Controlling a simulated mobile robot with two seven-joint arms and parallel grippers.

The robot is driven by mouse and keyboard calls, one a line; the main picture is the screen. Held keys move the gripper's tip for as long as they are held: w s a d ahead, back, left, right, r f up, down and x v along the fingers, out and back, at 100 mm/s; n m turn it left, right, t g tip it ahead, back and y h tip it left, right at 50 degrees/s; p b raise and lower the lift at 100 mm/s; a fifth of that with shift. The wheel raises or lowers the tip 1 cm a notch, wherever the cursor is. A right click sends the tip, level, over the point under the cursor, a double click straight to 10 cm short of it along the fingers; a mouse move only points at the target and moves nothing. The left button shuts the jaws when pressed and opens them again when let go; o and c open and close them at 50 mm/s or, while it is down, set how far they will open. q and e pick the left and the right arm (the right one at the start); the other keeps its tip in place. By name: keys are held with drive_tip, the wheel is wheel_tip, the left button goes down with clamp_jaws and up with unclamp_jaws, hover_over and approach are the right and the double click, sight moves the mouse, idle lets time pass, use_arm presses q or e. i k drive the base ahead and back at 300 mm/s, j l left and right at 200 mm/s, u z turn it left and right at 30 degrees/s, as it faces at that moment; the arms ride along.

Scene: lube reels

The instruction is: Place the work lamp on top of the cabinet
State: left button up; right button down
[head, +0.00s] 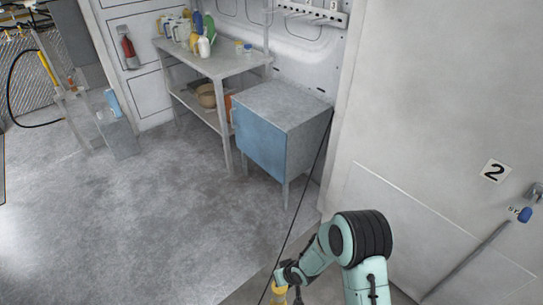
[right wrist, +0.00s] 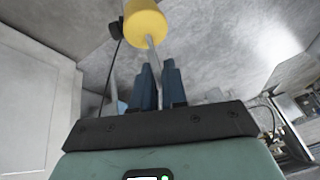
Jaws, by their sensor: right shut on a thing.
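The work lamp shows as a yellow rounded part (right wrist: 146,22) on a thin grey stem in the right wrist view. My right gripper (right wrist: 158,78) is shut on that stem, between its two blue fingers. In the head view the lamp's yellow part (head: 279,295) shows at the bottom edge, partly cut off, beside the right gripper (head: 292,278). The cabinet (head: 260,145) has a blue front, a bare grey top and thin legs. It stands against the wall, farther off than the gripper. My left gripper is out of view.
A metal shelf table (head: 215,66) with several bottles (head: 204,46) stands left of the cabinet. A thin black cord (head: 309,180) runs down from beside the cabinet towards the gripper. A wall panel marked 2 (head: 440,120) is at the right. The floor (head: 150,220) at left is clear.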

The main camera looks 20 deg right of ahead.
sight(274, 106)
drive_tip(key=i+l, duration=0.1)
drive_tip(key=i, duration=0.9)
drive_tip(key=i+l, duration=0.1)
drive_tip(key=i, duration=0.95)
